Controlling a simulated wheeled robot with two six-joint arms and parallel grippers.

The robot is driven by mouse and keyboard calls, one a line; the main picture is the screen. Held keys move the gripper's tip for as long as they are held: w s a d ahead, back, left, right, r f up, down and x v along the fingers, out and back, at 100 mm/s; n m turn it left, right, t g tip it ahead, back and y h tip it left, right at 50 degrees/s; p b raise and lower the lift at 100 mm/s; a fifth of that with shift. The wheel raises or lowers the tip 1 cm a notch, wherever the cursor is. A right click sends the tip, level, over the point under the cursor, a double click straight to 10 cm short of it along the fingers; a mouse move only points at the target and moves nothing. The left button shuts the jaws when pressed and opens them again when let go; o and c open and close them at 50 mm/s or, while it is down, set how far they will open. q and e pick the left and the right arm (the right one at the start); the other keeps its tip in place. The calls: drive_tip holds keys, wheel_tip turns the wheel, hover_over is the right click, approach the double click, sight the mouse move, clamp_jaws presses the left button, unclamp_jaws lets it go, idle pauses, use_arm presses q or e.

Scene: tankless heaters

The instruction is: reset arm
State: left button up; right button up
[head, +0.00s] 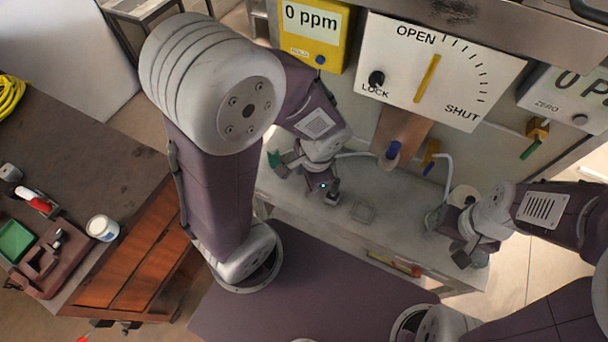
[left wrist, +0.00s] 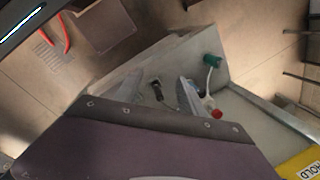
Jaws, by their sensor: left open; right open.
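My left gripper (head: 309,185) is open above the left part of the pale bench top in the head view, with nothing seen between its fingers. My right gripper (head: 453,240) is open near the bench's right end, also with nothing seen in it. The left arm is bent, its large upper part filling the left middle of the head view. The right arm comes in from the right edge.
A green object (left wrist: 211,61) stands on the bench. A dark-topped workbench (head: 75,160) is at left.

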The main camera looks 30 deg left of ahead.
use_arm(q)
wheel_tip(320, 180, down, 13)
drive_tip(key=a+n+h+b, duration=0.1)
drive_tip(key=n+h+b, duration=0.1)
drive_tip(key=n+b, duration=0.6)
drive_tip(key=b, duration=0.5)
drive_tip(key=shift+s+n, duration=0.15)
drive_tip(key=shift+n, duration=0.25)
drive_tip(key=shift+s, duration=0.1)
drive_tip(key=shift+f, duration=0.1)
